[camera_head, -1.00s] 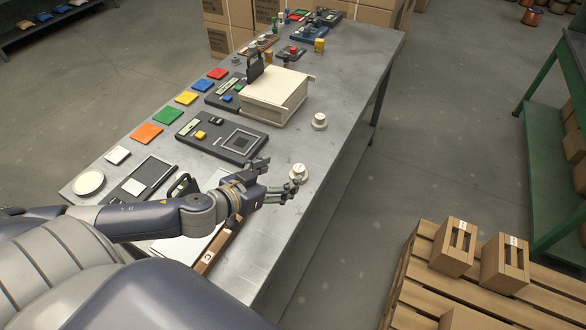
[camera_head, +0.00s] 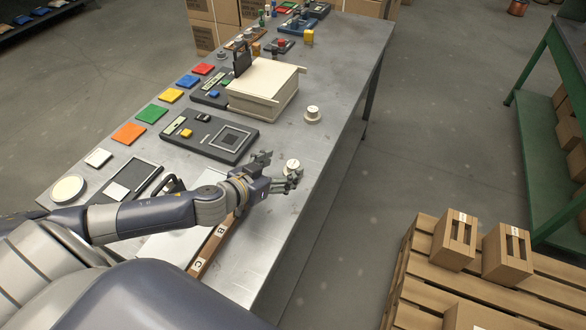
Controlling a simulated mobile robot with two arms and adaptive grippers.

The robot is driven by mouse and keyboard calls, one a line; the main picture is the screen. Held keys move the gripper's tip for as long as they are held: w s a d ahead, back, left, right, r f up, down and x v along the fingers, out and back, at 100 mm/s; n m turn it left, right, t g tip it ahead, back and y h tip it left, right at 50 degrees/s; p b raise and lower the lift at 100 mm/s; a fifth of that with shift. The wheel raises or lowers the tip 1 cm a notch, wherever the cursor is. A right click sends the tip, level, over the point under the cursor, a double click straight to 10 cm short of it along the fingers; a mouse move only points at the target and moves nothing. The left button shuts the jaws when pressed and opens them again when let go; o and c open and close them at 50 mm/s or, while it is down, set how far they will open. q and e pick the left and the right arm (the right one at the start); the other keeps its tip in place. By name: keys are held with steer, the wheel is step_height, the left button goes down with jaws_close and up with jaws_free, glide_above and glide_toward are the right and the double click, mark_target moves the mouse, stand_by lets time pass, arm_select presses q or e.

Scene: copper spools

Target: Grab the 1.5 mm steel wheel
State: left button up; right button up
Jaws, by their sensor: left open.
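A small pale wheel (camera_head: 292,165) stands on the metal table near its right edge, just past the fingertips of my left gripper. A second pale wheel (camera_head: 312,115) stands farther back, also near the right edge. I cannot read a size on either one. My left gripper (camera_head: 281,167) is open, with its fingers spread toward the nearer wheel. The lower finger partly covers that wheel's front. I cannot tell whether it touches. My right gripper is not in view.
A cream box (camera_head: 263,91) and a dark device (camera_head: 210,136) stand on the table (camera_head: 336,85) left of the wheels. Coloured squares, including a green one (camera_head: 152,113), line the left side. A pallet (camera_head: 407,280) with cartons stands at lower right, across clear floor.

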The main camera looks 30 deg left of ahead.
mark_target(292, 164)
arm_select(q)
steer(key=shift+w+d+f, duration=0.15)
steer(key=shift+w+d, duration=0.05)
steer(key=shift+w, duration=0.25)
steer(key=p+x, duration=0.1)
steer(key=x, duration=0.2)
steer(key=shift+d+f, duration=0.2)
steer(key=shift+w+d+f+p, duration=0.15)
steer(key=shift+w+f+p, duration=0.2)
steer(key=shift+w, duration=0.25)
steer(key=c, duration=1.2)
